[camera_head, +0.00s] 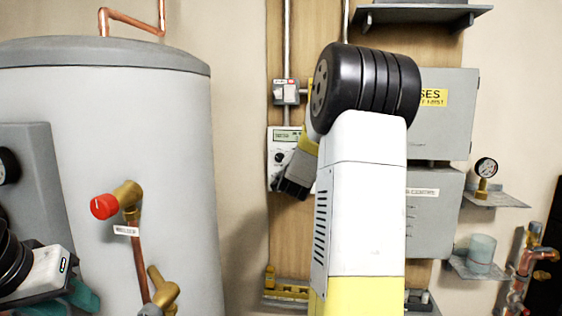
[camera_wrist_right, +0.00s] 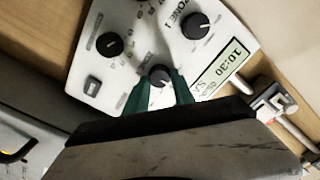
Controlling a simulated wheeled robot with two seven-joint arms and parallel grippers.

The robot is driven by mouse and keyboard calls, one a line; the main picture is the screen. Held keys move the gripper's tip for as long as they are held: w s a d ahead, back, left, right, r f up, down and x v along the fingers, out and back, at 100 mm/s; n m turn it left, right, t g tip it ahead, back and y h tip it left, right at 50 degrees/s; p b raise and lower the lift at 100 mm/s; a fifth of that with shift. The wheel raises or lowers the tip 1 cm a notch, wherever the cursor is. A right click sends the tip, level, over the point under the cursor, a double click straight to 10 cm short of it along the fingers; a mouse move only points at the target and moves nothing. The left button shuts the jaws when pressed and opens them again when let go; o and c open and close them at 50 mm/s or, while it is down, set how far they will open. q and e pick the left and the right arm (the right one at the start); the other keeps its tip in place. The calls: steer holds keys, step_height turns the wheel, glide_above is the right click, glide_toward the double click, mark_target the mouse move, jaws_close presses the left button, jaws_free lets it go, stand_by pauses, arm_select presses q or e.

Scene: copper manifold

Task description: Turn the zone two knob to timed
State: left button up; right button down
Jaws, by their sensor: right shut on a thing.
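The white control panel (camera_head: 282,142) hangs on the wooden board in the head view, its lower right part hidden by my right arm. The right wrist view shows the panel close up, tilted (camera_wrist_right: 135,18), with a lit display (camera_wrist_right: 222,68) reading 10:30. My right gripper (camera_wrist_right: 160,88) has its green fingertips on either side of a black knob (camera_wrist_right: 158,74), shut on it. This looks like the zone two knob; its label is only partly readable. Its white mark points to the lower right in the picture. My left gripper (camera_head: 78,296) is at the lower left, away from the panel.
The wrist view also shows the zone one knob (camera_wrist_right: 195,26), another black knob (camera_wrist_right: 109,44) and a square button (camera_wrist_right: 92,86). A large grey tank (camera_head: 165,220) with a red-capped valve (camera_head: 104,206) stands left. Grey boxes (camera_head: 440,215) are right of my arm.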

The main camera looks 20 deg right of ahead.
steer(key=shift+m, duration=0.3)
steer(key=c, duration=1.1)
jaws_free()
steer(key=v, duration=0.8)
